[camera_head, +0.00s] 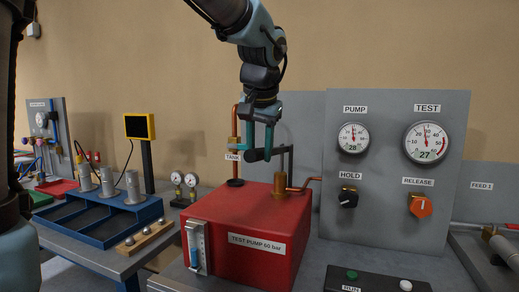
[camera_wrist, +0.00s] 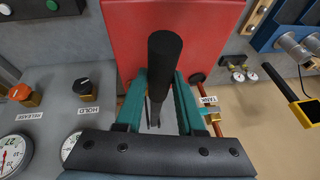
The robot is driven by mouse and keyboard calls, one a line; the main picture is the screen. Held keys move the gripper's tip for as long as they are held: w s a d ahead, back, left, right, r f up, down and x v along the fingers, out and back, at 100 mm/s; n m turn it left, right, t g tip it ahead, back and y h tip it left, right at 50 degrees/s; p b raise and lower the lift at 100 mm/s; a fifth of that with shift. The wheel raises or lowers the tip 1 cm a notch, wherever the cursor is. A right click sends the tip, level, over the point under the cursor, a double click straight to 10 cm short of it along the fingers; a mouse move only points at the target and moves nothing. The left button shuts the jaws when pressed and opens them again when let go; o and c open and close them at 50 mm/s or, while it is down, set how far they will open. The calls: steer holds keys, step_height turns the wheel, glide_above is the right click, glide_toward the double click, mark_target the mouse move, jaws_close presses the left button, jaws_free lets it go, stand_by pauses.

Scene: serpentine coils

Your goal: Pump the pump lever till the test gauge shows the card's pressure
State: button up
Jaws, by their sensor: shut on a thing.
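The red test pump (camera_head: 245,232) stands on the bench, labelled "TEST PUMP 60 bar". Its pump lever (camera_head: 254,155) has a dark grip, also in the wrist view (camera_wrist: 164,60). My gripper (camera_head: 262,150) is above the pump with its teal fingers (camera_wrist: 160,95) shut on the lever. The TEST gauge (camera_head: 427,142) on the grey panel reads 27. The PUMP gauge (camera_head: 353,139) reads about 28, its small digits hard to read. Below them are the black HOLD knob (camera_head: 348,197) and the orange RELEASE knob (camera_head: 420,205). I cannot make out a card with a pressure.
A copper pipe labelled TANK (camera_head: 235,140) rises close to the left of my gripper. A button box (camera_head: 375,281) sits in front of the panel. A blue rack (camera_head: 95,222) with metal cylinders, a yellow-framed screen (camera_head: 139,127) and two small gauges (camera_head: 184,180) stand on the left.

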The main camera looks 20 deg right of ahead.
jaws_close()
stand_by(0.7)
step_height(320, 180, down, 3)
steer(key=t+b, duration=0.1)
steer(key=b, duration=0.4)
steer(key=shift+s+a+h, duration=0.1)
steer(key=shift+h, duration=0.2)
steer(key=f+b, duration=0.1)
steer(key=b, duration=0.2)
steer(key=shift+s+f+t, duration=0.1)
steer(key=shift+t, duration=0.2)
steer(key=shift+a, duration=0.1)
steer(key=o, duration=1)
jaws_free()
steer(key=shift+c, duration=0.2)
